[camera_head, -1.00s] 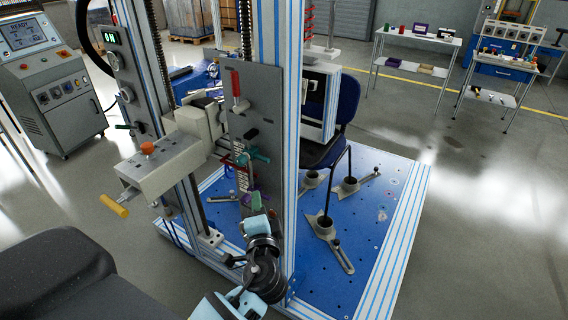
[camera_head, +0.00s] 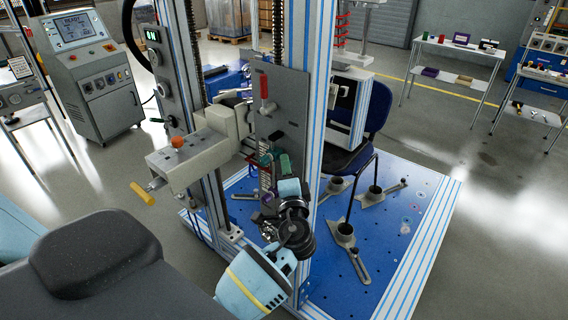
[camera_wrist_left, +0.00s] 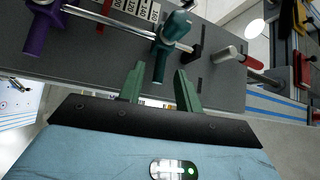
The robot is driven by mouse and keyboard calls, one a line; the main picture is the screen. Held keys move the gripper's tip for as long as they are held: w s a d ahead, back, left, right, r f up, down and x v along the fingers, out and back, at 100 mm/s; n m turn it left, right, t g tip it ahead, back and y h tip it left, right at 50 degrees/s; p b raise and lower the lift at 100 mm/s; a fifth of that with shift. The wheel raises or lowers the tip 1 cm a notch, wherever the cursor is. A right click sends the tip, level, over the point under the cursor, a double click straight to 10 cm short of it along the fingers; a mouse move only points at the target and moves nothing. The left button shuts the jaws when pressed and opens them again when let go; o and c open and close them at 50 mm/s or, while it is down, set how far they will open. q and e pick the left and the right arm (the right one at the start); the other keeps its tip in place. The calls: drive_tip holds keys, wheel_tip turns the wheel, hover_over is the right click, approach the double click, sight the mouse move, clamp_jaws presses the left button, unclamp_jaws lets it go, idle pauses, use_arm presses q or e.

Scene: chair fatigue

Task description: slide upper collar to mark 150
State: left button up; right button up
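The teal collar (camera_wrist_left: 173,35) sits on a thin metal rod beside a numbered scale (camera_wrist_left: 139,8) in the left wrist view. Its handle points towards my left gripper (camera_wrist_left: 160,70). The two green fingers are open, one on each side of the handle's end; whether they touch it I cannot tell. A purple collar (camera_wrist_left: 44,25) sits on the same rod further left. In the head view the teal collar (camera_head: 265,158) shows on the grey upright panel (camera_head: 283,105), with my left gripper (camera_head: 281,162) close by on its right, partly hiding the scale. My right gripper is not in view.
A red-handled lever (camera_head: 264,90) is higher on the panel. A striped metal post (camera_head: 318,140) stands just right of my gripper. A box with an orange knob (camera_head: 177,142) and yellow handle (camera_head: 143,193) juts out left. A blue base plate (camera_head: 400,225) lies below.

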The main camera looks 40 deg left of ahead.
use_arm(q)
drive_tip(key=shift+x, duration=1.05)
clamp_jaws()
drive_tip(key=shift+f, duration=0.1)
